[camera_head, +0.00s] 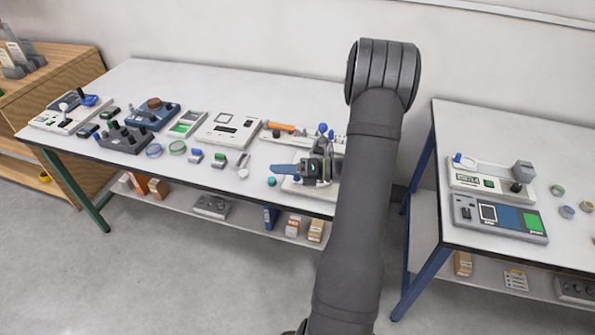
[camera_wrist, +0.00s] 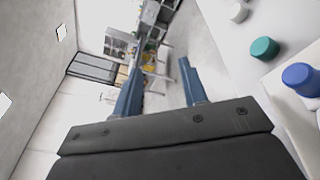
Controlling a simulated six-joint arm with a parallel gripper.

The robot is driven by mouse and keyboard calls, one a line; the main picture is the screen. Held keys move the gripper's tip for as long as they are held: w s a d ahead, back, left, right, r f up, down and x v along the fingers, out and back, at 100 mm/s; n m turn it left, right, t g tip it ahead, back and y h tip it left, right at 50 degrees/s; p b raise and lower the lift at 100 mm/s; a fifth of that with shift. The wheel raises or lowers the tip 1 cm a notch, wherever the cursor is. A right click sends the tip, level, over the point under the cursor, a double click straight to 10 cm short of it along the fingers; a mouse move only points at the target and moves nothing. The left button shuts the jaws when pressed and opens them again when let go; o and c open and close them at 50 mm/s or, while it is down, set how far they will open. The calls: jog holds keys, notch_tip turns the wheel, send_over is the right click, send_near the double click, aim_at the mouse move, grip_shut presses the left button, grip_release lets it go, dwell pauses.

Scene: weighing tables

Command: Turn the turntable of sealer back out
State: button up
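My gripper (camera_head: 283,168) is at the right part of the long left table, low over a white device base (camera_head: 291,187), its blue fingers pointing left. In the wrist view my gripper (camera_wrist: 161,72) has its two blue fingers apart with nothing between them. I cannot tell surely which device is the sealer; its turntable is not clearly visible, and my arm hides part of this area. A teal knob (camera_head: 272,182) stands near the fingers; it also shows in the wrist view (camera_wrist: 264,49). A blue knob (camera_wrist: 301,79) is close to the gripper at the right of the wrist view.
Several devices stand along the left table, among them a white one with a display (camera_head: 228,130) and a dark one with knobs (camera_head: 125,138). An orange-handled item (camera_head: 281,127) lies behind my gripper. The right table (camera_head: 480,125) holds more devices. A floor gap separates the tables.

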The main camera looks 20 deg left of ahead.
jog(key=w+d+r+n+t+h, duration=0.1)
jog(key=w+r+n+t+h, duration=0.1)
jog(key=w+r+n+h, duration=0.45)
jog(key=w+d+r+n+t+h, duration=0.15)
jog(key=r+n+h, duration=0.35)
jog(key=h, duration=0.5)
jog(key=shift+n, duration=0.25)
jog(key=f, duration=1.8)
jog(key=shift+s+a+f, duration=0.3)
jog(key=shift+s, duration=0.05)
grip_shut()
